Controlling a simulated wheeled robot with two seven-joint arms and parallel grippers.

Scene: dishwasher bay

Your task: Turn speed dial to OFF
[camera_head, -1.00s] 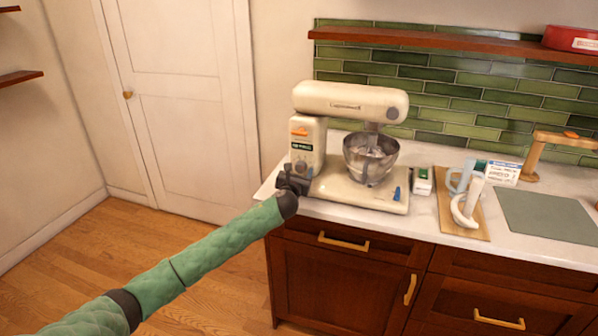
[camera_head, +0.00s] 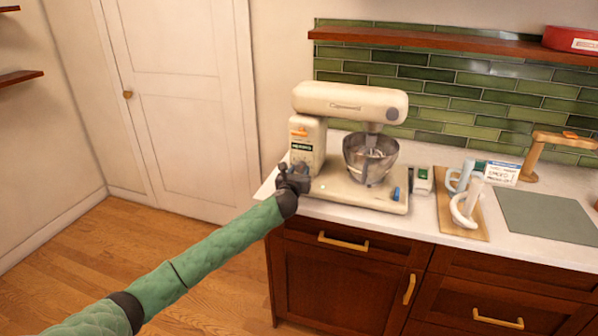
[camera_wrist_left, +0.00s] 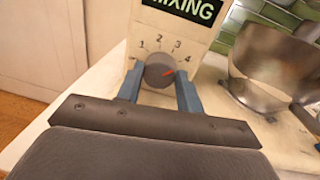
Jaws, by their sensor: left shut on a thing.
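The stand mixer (camera_head: 345,102) is cream and stands on the counter. In the left wrist view its round grey speed dial (camera_wrist_left: 158,72) sits below a dark MIXING label (camera_wrist_left: 185,8). No OFF mark shows. My left gripper (camera_wrist_left: 160,88) is shut on the dial, one blue finger on each side. In the head view the left gripper (camera_head: 294,178) is at the mixer's front left and hides the dial. My right gripper is out of view.
A metal bowl (camera_head: 370,160) is under the mixer head, right of my gripper. A wooden board (camera_head: 450,228) with mugs and a grey-green mat (camera_head: 548,215) lie further right. The drawer front (camera_head: 340,240) is below the counter. The floor at left is clear.

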